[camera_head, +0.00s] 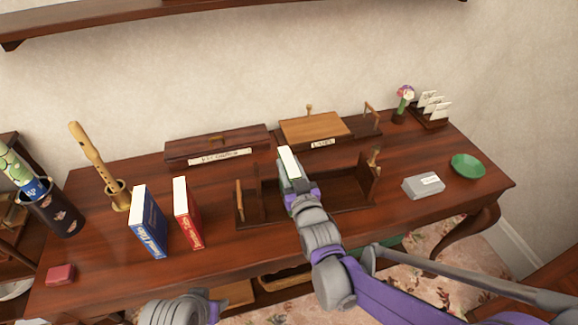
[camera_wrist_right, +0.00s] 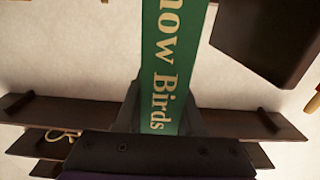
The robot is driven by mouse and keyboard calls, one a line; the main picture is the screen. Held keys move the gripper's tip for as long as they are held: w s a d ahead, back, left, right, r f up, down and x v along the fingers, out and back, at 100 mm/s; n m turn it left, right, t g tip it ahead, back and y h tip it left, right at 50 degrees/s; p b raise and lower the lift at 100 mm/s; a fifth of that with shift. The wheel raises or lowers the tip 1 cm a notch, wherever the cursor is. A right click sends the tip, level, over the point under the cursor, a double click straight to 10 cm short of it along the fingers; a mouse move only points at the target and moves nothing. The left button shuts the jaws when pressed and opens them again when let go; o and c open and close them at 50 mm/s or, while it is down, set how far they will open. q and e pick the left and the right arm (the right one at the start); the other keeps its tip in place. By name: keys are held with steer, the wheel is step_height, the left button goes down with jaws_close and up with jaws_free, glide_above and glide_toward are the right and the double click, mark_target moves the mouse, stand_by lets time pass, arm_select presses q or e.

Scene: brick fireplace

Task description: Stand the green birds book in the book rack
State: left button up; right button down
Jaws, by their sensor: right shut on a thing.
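The green birds book (camera_head: 289,162) is in my right gripper (camera_head: 297,190), over the book rack. In the right wrist view the green book (camera_wrist_right: 164,70) shows its spine, with "now Birds" in pale letters, between the dark fingers of my gripper (camera_wrist_right: 160,115). In the head view its pale top edge faces up. The book rack (camera_head: 340,192) is a dark wooden tray with raised ends on the desk. My arm and gripper hide its middle, so I cannot tell whether the book touches it. My left gripper is out of view; only a grey arm part shows at the bottom.
A blue book (camera_head: 149,222) and a red book (camera_head: 188,214) stand left of the rack. A recorder (camera_head: 90,155) stands behind them. A grey box (camera_head: 423,186) and a green dish (camera_head: 468,166) are at right. Wooden boxes (camera_head: 217,145) line the back.

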steer(key=c, duration=0.5)
jaws_free()
steer(key=shift+f, duration=0.1)
steer(key=v, duration=1.2)
steer(key=s+d+f+m+g+h, duration=0.2)
steer(key=s+d+f+g+h, duration=0.2)
steer(key=s+d+f+g, duration=0.55)
steer(key=s+d, duration=0.1)
steer(key=s, duration=0.1)
steer(key=s+d+f+m+g+h, duration=0.1)
steer(key=s+d, duration=0.1)
steer(key=s, duration=0.2)
steer(key=s+d+g, duration=0.2)
steer(key=s+d, duration=0.1)
steer(key=s, duration=0.1)
steer(key=shift+f+m+h, duration=0.3)
steer(key=shift+f, duration=0.1)
steer(key=shift+w, duration=0.1)
